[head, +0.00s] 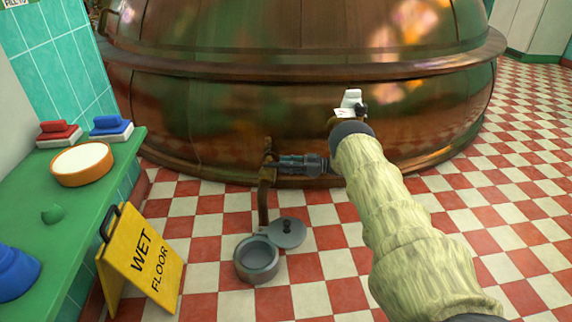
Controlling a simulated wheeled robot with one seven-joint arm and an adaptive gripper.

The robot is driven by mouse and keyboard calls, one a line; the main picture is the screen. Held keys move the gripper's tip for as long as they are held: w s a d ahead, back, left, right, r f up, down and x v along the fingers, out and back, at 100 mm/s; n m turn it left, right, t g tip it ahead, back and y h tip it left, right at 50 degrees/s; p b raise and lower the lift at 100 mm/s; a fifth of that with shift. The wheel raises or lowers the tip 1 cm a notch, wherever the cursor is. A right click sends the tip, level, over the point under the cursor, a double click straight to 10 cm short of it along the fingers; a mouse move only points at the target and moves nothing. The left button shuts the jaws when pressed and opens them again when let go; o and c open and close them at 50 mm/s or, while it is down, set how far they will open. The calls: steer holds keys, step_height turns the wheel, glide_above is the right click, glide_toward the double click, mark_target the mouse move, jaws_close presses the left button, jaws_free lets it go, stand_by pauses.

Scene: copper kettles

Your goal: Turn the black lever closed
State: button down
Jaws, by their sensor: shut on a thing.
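My gripper (288,164) is at the copper outlet pipe (263,200) low on the front of the big copper kettle (235,125). It reaches in from the right, with its fingertips at the valve at the top of the pipe. Its jaws are shut on the black lever there. The fingers hide the lever, so I cannot tell its angle.
A grey pot (257,262) stands on the checkered floor below the pipe, its lid (287,233) beside it. A yellow wet-floor sign (140,262) stands left, by a green counter (100,190). A white-tagged fitting (350,101) sits above my forearm. Floor at right is clear.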

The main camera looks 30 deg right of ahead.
steer(key=shift+w+r, duration=0.1)
steer(key=c, duration=1.2)
jaws_free()
steer(key=v, duration=1.2)
steer(key=shift+a, duration=0.1)
